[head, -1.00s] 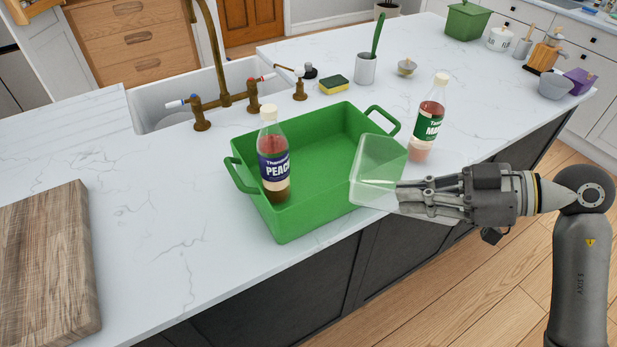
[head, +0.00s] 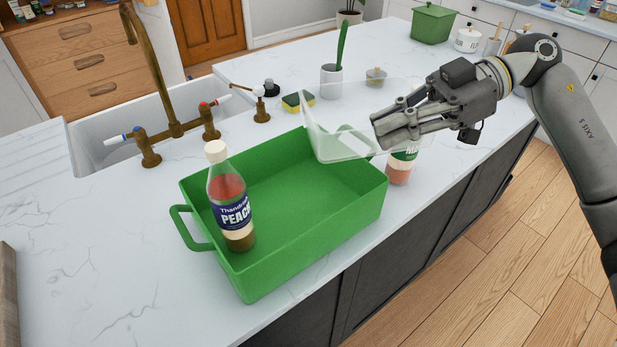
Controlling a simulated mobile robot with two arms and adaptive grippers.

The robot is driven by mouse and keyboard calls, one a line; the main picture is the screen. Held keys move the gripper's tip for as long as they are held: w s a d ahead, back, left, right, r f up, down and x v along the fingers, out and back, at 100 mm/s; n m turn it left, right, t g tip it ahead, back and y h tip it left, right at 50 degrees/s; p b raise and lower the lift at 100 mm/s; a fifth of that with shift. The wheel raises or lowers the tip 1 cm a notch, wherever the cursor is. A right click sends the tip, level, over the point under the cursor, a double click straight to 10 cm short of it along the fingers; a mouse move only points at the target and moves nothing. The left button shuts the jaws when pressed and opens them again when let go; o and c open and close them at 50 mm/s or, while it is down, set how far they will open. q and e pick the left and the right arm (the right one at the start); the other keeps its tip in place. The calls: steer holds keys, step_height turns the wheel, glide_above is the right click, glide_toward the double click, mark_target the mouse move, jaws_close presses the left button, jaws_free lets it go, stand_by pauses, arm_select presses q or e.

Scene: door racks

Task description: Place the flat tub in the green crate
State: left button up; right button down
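The flat tub (head: 337,143) is clear, see-through plastic. My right gripper (head: 380,127) is shut on it and holds it tilted above the far right end of the green crate (head: 310,258). The tub's lower part overlaps the crate's back right rim in the head view; I cannot tell whether they touch. The crate stands on the white counter near its front edge. A bottle with a peach label (head: 232,205) stands upright in the crate's left end. The crate's middle and right floor is bare. My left gripper is not in view.
A second bottle with a green label (head: 400,165) stands just right of the crate, partly hidden by my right gripper. A sponge (head: 297,101), a grey cup (head: 331,81) and a sink with a brass tap (head: 150,60) are behind the crate.

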mark_target(327, 149)
steer(key=a, duration=0.1)
steer(key=w+a+f, duration=0.1)
steer(key=a, duration=0.1)
steer(key=a+p, duration=0.1)
steer(key=shift+w+a+f, duration=0.3)
steer(key=shift+w+f, duration=0.05)
steer(key=w+a+f+p, duration=0.2)
steer(key=a+f, duration=0.3)
steer(key=f, duration=0.4)
steer(key=shift+f+p, duration=0.35)
steer(key=shift+w+a+f, duration=0.1)
steer(key=shift+f, duration=0.2)
steer(key=shift+f, duration=0.15)
steer(key=c, duration=2.2)
jaws_free()
steer(key=shift+f, duration=0.1)
steer(key=o, duration=0.6)
steer(key=shift+c, duration=0.2)
